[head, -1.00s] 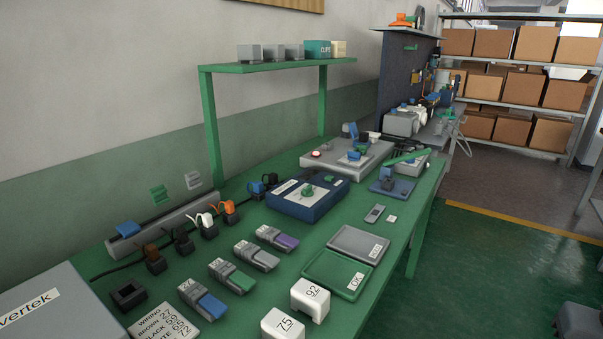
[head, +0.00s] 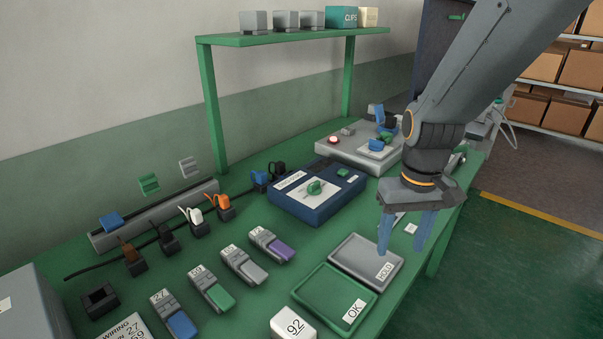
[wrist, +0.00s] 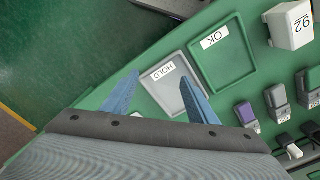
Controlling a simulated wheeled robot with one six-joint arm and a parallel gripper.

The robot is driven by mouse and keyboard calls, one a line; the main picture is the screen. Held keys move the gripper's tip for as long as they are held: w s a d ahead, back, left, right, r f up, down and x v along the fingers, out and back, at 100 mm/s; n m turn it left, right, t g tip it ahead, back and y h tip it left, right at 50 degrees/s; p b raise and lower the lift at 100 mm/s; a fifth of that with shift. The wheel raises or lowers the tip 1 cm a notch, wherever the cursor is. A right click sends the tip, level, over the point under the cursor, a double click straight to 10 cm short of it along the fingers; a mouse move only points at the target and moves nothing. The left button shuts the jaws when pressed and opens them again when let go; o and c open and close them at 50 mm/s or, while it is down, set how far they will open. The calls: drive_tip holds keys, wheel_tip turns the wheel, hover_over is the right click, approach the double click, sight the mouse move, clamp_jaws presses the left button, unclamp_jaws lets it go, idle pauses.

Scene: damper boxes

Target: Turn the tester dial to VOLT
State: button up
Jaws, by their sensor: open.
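The tester (head: 318,192) is a dark blue box on the green bench, left of my gripper in the head view. In the wrist view my gripper (wrist: 160,95) is open over the HOLD tray (wrist: 166,85). The tester is not visible in the wrist view.
Several grey connectors (head: 243,265) lie left of the trays. A grey fixture (head: 345,150) stands behind the tester. A green shelf (head: 290,37) stands over the bench's back.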

drive_tip(key=w+a+r+n+p, duration=0.1)
drive_tip(key=w+a+r+n, duration=0.1)
drive_tip(key=w+a, duration=0.35)
drive_tip(key=w+a+r+n+p, duration=0.2)
drive_tip(key=w, duration=0.7)
wheel_tip(320, 180, up, 2)
drive_tip(key=n+p, duration=0.2)
drive_tip(key=n, duration=0.2)
hover_over(315, 183)
drive_tip(key=shift+s+d, duration=0.15)
drive_tip(key=shift+s, duration=0.1)
drive_tip(key=shift+w+a+n, duration=0.2)
drive_tip(key=shift+a+n, duration=0.05)
drive_tip(key=shift+n, duration=0.05)
drive_tip(key=shift+f, duration=0.3)
drive_tip(key=shift+f+p, duration=1.1)
drive_tip(key=shift+f, duration=2.4)
drive_tip(key=c, duration=1)
drive_tip(key=shift+d, duration=0.15)
drive_tip(key=shift+c, duration=0.3)
